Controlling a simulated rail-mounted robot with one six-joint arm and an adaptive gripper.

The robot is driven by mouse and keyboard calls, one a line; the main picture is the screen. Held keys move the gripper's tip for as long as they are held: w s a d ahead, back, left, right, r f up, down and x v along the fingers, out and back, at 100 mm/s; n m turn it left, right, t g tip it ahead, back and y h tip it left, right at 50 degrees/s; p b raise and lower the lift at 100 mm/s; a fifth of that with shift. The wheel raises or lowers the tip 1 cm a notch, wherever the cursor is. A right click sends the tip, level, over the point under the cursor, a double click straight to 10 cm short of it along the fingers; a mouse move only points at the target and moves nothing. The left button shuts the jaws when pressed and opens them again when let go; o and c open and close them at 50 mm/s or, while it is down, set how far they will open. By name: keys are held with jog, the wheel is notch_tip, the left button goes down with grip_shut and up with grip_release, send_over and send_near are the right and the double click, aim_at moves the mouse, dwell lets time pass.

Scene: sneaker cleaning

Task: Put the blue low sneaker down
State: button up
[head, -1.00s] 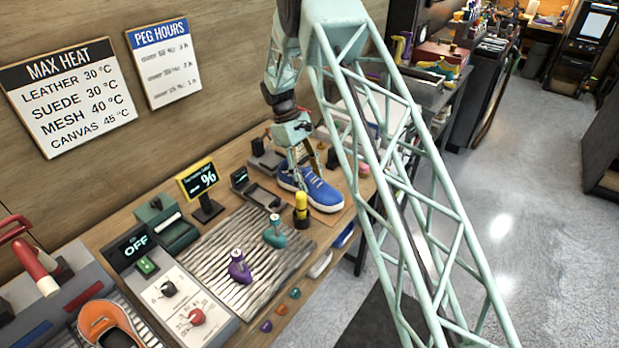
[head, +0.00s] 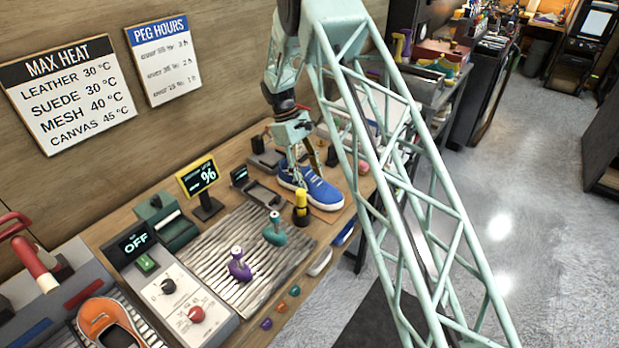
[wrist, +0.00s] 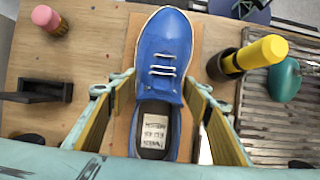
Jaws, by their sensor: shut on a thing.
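The blue low sneaker (head: 319,193) with white laces and a white sole is at the far part of the bench, over a tan mat (head: 330,215). In the wrist view the sneaker (wrist: 164,60) points away from me, with a pale printed label on its insole. My gripper (head: 301,176) is shut on the sneaker, with one finger on each side of its rear half; both fingers also show in the wrist view (wrist: 158,98). The sneaker looks level and very low over the mat (wrist: 117,135). I cannot tell whether its sole touches.
A yellow-topped tool in a dark holder (wrist: 262,53) stands close to the sneaker's right in the wrist view. A ribbed grey mat (head: 215,265) carries a purple peg (head: 239,264) and a teal peg (head: 274,229). An orange shoe (head: 108,323) sits at the near left.

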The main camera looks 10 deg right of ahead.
jog(key=shift+f, duration=0.25)
jog(key=o, duration=1.2)
jog(key=shift+c, duration=0.2)
jog(key=v, duration=1.2)
